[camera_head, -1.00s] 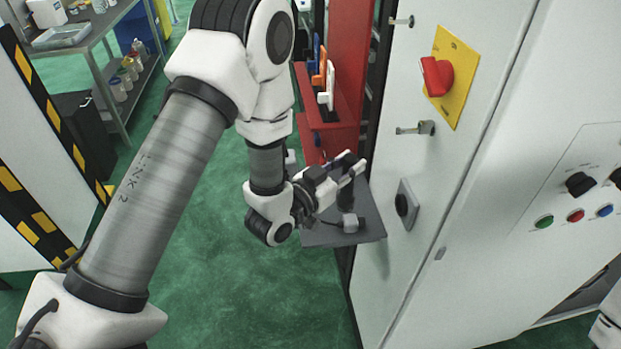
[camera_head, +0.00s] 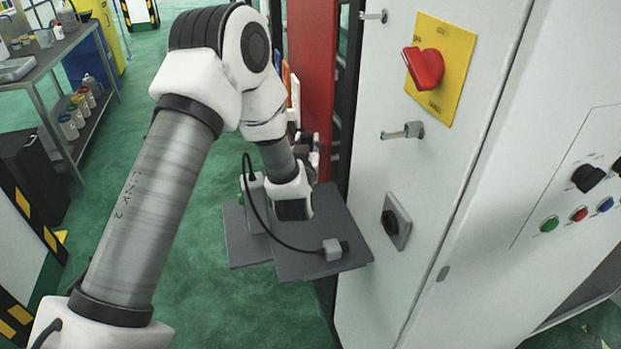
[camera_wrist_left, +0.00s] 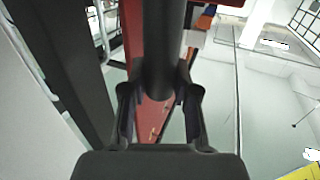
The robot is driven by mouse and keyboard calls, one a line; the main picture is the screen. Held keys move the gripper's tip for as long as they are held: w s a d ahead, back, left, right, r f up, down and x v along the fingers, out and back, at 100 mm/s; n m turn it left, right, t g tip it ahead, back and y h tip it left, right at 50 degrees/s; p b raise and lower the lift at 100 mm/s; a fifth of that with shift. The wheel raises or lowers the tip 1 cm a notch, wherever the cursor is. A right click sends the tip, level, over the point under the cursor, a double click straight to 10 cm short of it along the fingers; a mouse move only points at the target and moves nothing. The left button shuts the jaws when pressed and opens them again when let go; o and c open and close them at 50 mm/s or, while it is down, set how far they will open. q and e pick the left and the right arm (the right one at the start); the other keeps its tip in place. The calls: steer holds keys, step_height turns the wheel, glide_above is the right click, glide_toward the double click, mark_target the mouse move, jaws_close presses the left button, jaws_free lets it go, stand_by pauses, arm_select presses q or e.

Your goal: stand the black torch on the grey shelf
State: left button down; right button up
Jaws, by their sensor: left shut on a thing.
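The black torch (camera_wrist_left: 160,45) is a dark upright cylinder in the left wrist view. My left gripper (camera_wrist_left: 160,95) is shut on it, one finger on each side. In the head view my left wrist hides most of the gripper, and I cannot make out the torch there. The grey shelf (camera_head: 340,212) juts out beside the white cabinet, and my wrist covers part of it. I cannot tell the gap between torch and shelf. My right gripper is not in view.
A grey box (camera_head: 256,205) with a black cable running to a small plug-like block (camera_head: 332,249) takes up part of the shelf area. The white cabinet (camera_head: 365,275) with a red switch (camera_head: 424,68) stands close on the right. A red panel (camera_head: 312,60) rises behind.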

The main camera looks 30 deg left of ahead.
arm_select(q)
steer(key=shift+a+f, duration=0.45)
steer(key=shift+f, duration=0.3)
steer(key=shift+d+f+p, duration=0.15)
steer(key=shift+d+f, duration=0.25)
steer(key=shift+f, duration=0.2)
steer(key=shift+d+f+p, duration=0.15)
steer(key=shift+d+f, duration=0.2)
steer(key=shift+f, duration=0.2)
steer(key=shift+d+f, duration=0.2)
steer(key=shift+d, duration=0.15)
steer(key=shift+s+a+f, duration=0.1)
steer(key=shift+a+f, duration=0.2)
steer(key=shift+a, duration=0.25)
steer(key=c, duration=0.9)
jaws_free()
steer(key=shift+r, duration=0.1)
steer(key=shift+d+r, duration=0.1)
steer(key=shift+d, duration=0.2)
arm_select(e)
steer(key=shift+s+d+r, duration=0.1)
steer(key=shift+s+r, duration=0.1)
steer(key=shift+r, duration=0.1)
arm_select(q)
steer(key=b+v, duration=0.4)
steer(key=v, duration=0.8)
steer(key=shift+a, duration=0.15)
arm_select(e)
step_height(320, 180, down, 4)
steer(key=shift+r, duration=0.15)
